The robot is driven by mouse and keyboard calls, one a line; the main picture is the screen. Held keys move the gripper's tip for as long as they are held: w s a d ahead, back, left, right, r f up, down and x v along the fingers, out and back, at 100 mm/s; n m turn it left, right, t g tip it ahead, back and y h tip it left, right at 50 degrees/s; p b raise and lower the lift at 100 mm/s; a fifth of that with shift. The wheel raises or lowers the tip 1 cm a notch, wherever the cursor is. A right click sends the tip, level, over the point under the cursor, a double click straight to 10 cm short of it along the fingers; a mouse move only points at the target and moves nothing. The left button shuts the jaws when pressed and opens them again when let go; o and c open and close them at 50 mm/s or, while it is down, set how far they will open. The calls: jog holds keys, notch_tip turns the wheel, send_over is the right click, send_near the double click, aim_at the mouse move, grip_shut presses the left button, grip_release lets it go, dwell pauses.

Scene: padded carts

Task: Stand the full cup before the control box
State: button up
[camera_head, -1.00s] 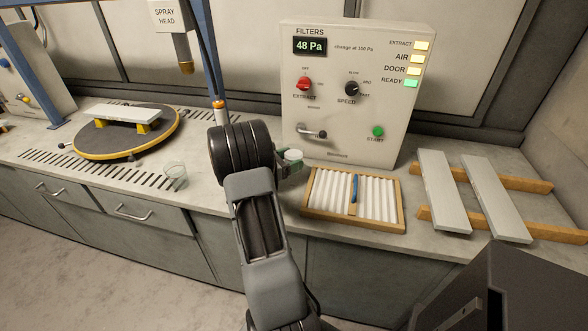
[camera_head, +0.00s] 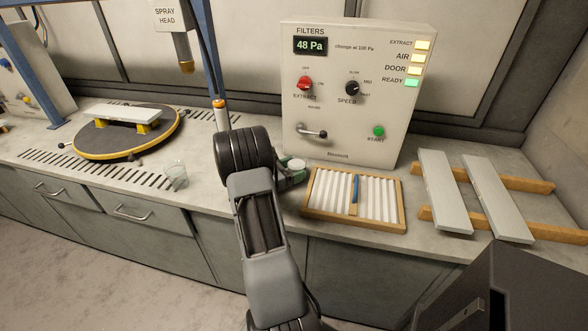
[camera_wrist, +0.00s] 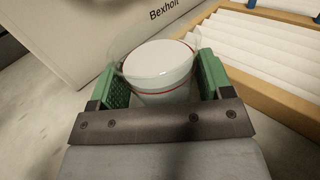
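The full cup (camera_head: 297,165) is clear with white contents near the brim. In the wrist view the cup (camera_wrist: 158,66) sits upright between the two green finger pads of my gripper (camera_wrist: 160,82), which close on its sides. In the head view my gripper (camera_head: 290,174) is partly hidden behind my black wrist, in front of the control box's lower left part. The control box (camera_head: 345,120) stands at the back of the counter with knobs and lit labels. The cup's base is hidden, so I cannot tell whether it touches the counter.
A clear, seemingly empty cup (camera_head: 177,176) stands on the counter to the left. A wooden filter tray (camera_head: 318,217) lies just right of my gripper. Panels on wooden rails (camera_head: 510,176) lie farther right; a round turntable (camera_head: 88,153) is at left.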

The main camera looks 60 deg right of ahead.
jog(key=o, duration=0.3)
jog(key=shift+o, duration=0.2)
jog(key=shift+r, duration=0.35)
jog(key=v, duration=1.2)
jog(key=shift+f, duration=0.15)
jog(key=shift+s+a+r+m, duration=0.1)
jog(key=shift+a+r+m, duration=0.2)
jog(key=shift+a, duration=0.1)
jog(key=s+a+r+m+t+y, duration=0.1)
jog(key=a+r+m+t+y, duration=0.1)
jog(key=a, duration=0.8)
jog(key=s+a+r+m+t+y, duration=0.2)
jog(key=a+m+t+y, duration=0.3)
jog(key=a+y, duration=0.3)
jog(key=s+a+r+m+t+y, duration=0.2)
jog(key=a+m+t+y, duration=0.2)
jog(key=a, duration=1)
jog(key=shift+s+a+r+m+y, duration=0.2)
jog(key=shift+m+y, duration=0.4)
jog(key=shift+y, duration=0.5)
